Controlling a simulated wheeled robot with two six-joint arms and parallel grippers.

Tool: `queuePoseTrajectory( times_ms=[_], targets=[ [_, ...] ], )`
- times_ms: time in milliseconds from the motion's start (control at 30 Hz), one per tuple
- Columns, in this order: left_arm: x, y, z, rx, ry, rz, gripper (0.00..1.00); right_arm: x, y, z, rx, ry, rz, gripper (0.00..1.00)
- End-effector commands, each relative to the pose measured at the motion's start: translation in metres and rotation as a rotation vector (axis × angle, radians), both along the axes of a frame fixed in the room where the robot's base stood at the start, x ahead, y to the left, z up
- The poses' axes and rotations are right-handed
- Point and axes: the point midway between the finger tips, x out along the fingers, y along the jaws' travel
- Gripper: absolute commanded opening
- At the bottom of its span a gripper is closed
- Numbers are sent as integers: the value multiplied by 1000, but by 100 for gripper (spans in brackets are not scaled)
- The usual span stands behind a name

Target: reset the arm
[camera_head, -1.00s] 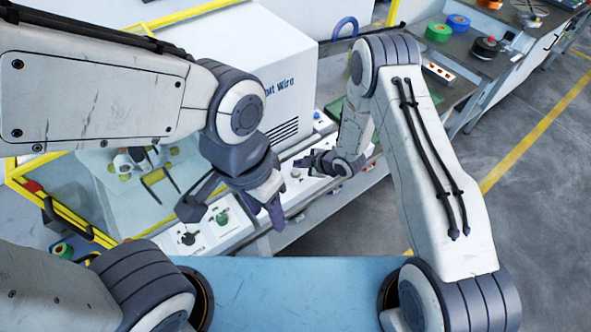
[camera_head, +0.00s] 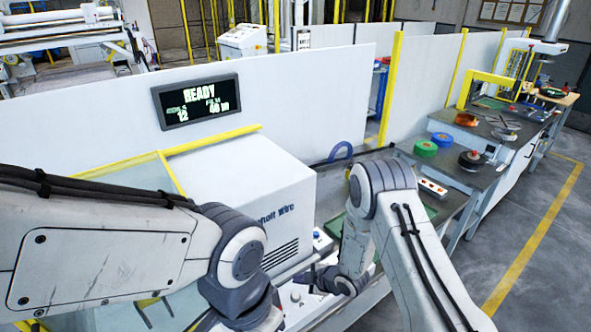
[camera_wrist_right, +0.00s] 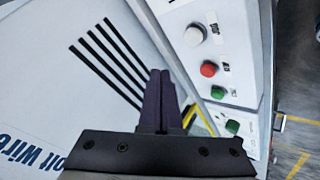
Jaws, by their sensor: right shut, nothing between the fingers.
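My right gripper (camera_head: 312,278) is in the head view beside the white wire machine (camera_head: 240,185), above its control panel. In the right wrist view its dark fingers (camera_wrist_right: 160,98) are together with nothing between them. They point along the machine's vented side (camera_wrist_right: 75,100), close to the panel (camera_wrist_right: 235,45). The right arm is bent, its elbow raised. My left arm comes in from the left in front of the machine.
The panel carries a white knob (camera_wrist_right: 194,35), a red button (camera_wrist_right: 208,69) and green buttons. A workbench with a green spool (camera_head: 426,148), a blue spool (camera_head: 441,139) and a red-topped dark spool (camera_head: 471,160) stands at right. A screen (camera_head: 197,100) reads READY. Floor at far right is clear.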

Motion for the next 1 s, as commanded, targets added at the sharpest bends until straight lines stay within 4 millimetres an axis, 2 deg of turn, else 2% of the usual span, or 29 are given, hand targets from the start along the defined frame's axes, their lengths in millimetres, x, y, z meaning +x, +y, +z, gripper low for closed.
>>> queuePoseTrajectory(
  times_ms=[167,267,367,467,567,700,900,1000],
  targets=[
    [0,0,-11,0,0,1,50,5,3,21,-46,36,-56,0],
    [0,0,-22,0,0,1,50,1,5,47,-94,92,-143,0],
    [0,0,-33,0,0,2,50,-15,5,78,-133,166,-255,0],
    [0,0,-44,0,0,3,50,-42,3,106,-156,245,-373,0],
    [0,0,-54,0,0,4,50,-79,1,132,-167,329,-487,0],
    [0,0,-69,0,0,5,50,-144,-6,161,-168,466,-639,0],
    [0,0,-86,0,1,7,50,-245,-21,184,-173,671,-802,0],
    [0,0,-91,0,1,7,50,-281,-28,189,-181,748,-848,0]
  ],
)
